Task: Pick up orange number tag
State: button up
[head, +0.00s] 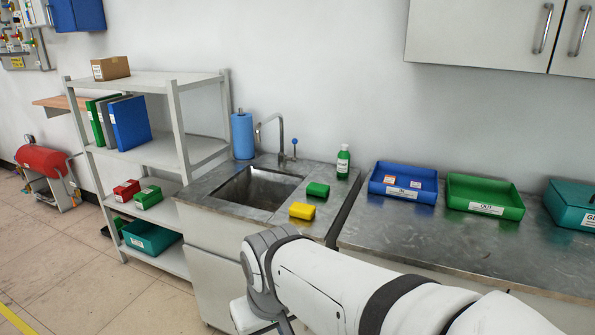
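Two small orange-and-white tags lie in the blue tray on the metal counter at the right: one tag (389,180) to the left and another tag (416,184) to the right. They are too small for me to read any number. The blue tray (428,198) has a white label on its front. My white arm crosses the lower right of the head view and bends down at the bottom centre, in front of the sink cabinet. My gripper is below the picture's edge, away from the tags, so its fingers are hidden.
A green tray (490,208) and a teal box (570,212) stand right of the blue tray. A green bottle (343,163), green sponge (318,189) and yellow sponge (302,211) sit by the sink (256,188). A wall cabinet (480,32) hangs above. The front counter is clear.

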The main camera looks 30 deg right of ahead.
aim_at(388, 180)
jog(key=z, duration=0.8)
jog(key=i, duration=1.15)
jog(key=z, duration=0.8)
jog(key=i, duration=0.25)
jog(key=k, duration=0.7)
jog(key=z, duration=0.2)
jog(key=i, duration=0.75)
jog(key=u, duration=0.05)
